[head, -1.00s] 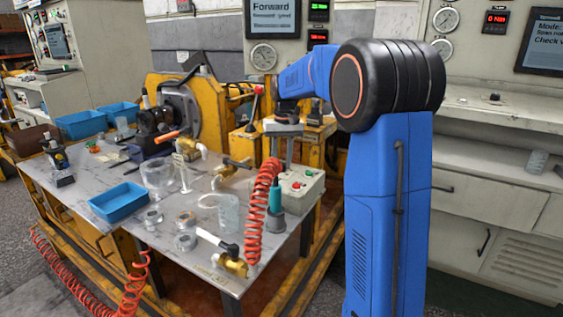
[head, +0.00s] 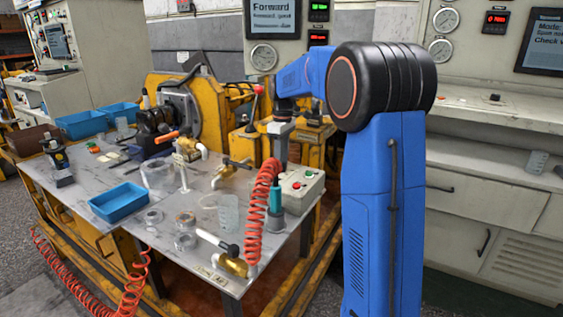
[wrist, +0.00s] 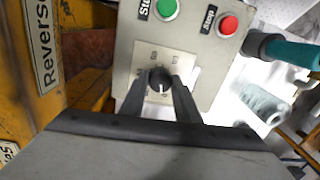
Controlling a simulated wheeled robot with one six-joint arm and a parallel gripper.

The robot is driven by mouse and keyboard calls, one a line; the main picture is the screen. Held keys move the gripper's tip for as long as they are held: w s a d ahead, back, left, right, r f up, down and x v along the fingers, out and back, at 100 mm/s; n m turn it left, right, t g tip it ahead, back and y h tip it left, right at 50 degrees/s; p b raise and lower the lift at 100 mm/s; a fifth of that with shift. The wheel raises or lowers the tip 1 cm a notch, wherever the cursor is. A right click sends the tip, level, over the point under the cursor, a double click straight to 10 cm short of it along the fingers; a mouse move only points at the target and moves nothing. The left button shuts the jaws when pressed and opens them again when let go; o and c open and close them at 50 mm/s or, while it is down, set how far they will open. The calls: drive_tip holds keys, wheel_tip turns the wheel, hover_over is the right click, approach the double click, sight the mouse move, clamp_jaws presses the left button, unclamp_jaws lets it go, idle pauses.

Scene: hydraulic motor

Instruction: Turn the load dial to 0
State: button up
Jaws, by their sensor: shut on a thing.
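The load dial (wrist: 160,76) is a dark round knob with a white pointer mark, set on a pale square scale plate (wrist: 149,58). The plate is on a light control box, seen in the wrist view and at the table's right edge in the head view (head: 301,187). My gripper (wrist: 160,84) is shut on the dial, one finger on each side of it. The scale numbers are too small and partly hidden to read. In the head view the fingertips are hidden behind the red coiled hose and my arm.
A green button (wrist: 166,9) and a red button (wrist: 228,25) sit on the box beyond the dial. A teal-handled tool (wrist: 290,50) is close on the right. A red coiled hose (head: 262,205) hangs beside the box. A yellow frame (wrist: 85,20) stands on the left.

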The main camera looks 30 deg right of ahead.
drive_tip(key=shift+w+n, duration=0.1)
drive_tip(key=shift+n, duration=1.1)
drive_tip(key=o, duration=1)
drive_tip(key=shift+o, duration=0.2)
wheel_tip(320, 180, up, 17)
drive_tip(key=shift+w+d+r, duration=0.2)
drive_tip(key=shift+w+d, duration=0.05)
drive_tip(key=shift+w, duration=0.1)
